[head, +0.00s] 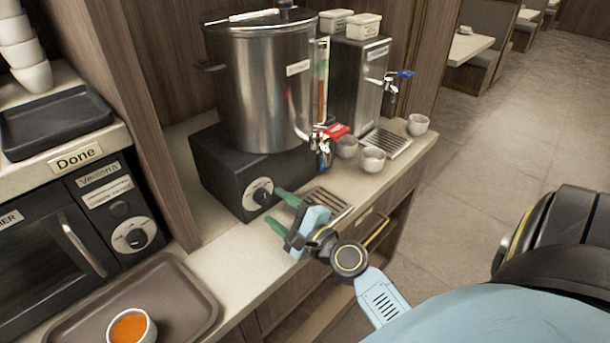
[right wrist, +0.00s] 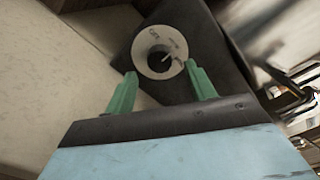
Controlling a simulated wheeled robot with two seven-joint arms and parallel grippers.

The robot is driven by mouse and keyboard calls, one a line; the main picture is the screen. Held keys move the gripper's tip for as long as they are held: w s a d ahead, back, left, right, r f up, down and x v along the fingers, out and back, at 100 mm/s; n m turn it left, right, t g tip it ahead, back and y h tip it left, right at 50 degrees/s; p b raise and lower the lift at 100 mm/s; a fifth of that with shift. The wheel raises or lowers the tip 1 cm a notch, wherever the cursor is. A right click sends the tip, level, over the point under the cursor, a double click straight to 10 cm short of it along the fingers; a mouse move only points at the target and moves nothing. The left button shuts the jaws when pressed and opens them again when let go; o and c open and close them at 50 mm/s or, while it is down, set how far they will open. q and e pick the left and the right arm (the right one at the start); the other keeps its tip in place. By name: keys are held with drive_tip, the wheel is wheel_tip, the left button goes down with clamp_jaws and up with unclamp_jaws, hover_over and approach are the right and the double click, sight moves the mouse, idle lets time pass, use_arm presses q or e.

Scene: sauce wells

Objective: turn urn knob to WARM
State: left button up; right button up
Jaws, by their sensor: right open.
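The urn (head: 266,80) is a large steel pot on a black base (head: 215,170). Its knob (head: 260,192) sits on a round white dial on the base's front; the dial lettering is too small to read. In the right wrist view the knob (right wrist: 160,57) shows with its white dial just beyond and between the fingertips. My right gripper (head: 277,211) has green fingers, open and empty, pointing at the dial from the right. It also shows in the right wrist view (right wrist: 160,85), apart from the knob. My left gripper is not in view.
A red-handled tap (head: 325,142) hangs from the urn above a drip grate (head: 328,203). White cups (head: 373,159) stand by a second dispenser (head: 360,85). A brown tray (head: 190,290) holds a bowl of orange liquid (head: 131,327).

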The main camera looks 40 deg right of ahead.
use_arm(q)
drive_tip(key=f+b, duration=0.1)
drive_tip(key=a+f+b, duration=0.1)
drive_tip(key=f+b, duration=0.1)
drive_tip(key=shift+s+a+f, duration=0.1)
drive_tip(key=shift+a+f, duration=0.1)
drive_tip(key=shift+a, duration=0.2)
use_arm(e)
drive_tip(key=s, duration=1)
drive_tip(key=shift+d, duration=0.35)
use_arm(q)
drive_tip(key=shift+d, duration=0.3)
use_arm(e)
drive_tip(key=shift+s, duration=0.1)
